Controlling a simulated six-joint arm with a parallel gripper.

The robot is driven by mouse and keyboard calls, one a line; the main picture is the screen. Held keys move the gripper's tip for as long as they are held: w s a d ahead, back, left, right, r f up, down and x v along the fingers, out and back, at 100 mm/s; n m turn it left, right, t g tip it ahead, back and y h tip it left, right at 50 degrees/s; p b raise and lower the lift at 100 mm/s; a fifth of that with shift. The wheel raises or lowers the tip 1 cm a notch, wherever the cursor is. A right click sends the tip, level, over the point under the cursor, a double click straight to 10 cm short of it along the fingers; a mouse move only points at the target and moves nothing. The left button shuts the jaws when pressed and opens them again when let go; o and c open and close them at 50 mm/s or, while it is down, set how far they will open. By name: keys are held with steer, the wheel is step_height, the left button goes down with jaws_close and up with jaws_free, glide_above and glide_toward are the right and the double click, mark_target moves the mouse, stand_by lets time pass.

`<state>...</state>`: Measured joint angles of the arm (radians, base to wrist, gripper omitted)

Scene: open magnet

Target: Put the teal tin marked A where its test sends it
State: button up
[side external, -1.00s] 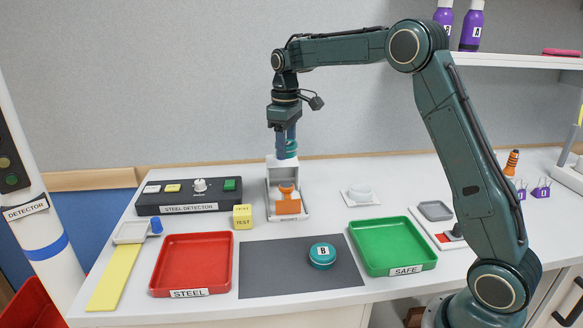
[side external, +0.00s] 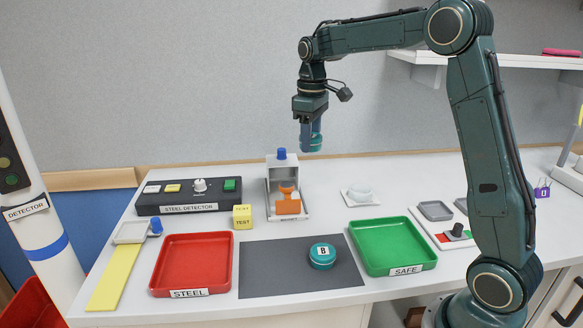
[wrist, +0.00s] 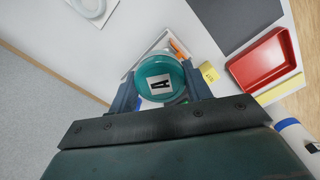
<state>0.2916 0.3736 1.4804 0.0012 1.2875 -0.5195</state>
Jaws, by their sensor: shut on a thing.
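The teal tin marked A (wrist: 160,78) is held between the fingers of my gripper (wrist: 161,98), its label facing the wrist camera. In the side view my gripper (side external: 311,136) is shut on the tin (side external: 311,144), in the air above and right of the grey magnet stand. The stand (side external: 284,170) has a blue knob (side external: 282,154) on top and an orange part (side external: 288,201) at its front. The red STEEL tray (side external: 192,262) and the green SAFE tray (side external: 392,245) are both empty.
A teal tin marked B (side external: 322,256) sits on the dark mat (side external: 270,270) between the trays. The steel detector box (side external: 190,195) is at the back left, near a yellow TEST block (side external: 242,217). A white dish (side external: 360,194) is right of the stand.

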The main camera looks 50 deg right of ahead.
steer(key=s+d+r+m, duration=0.1)
steer(key=s+d+r, duration=0.1)
steer(key=s, duration=1.1)
steer(key=m, duration=0.2)
glide_above(391, 249)
steer(key=shift+f, duration=0.55)
step_height(391, 249, down, 16)
steer(key=shift+w+f, duration=0.1)
steer(key=shift+f, duration=1.9)
steer(key=shift+f, duration=0.2)
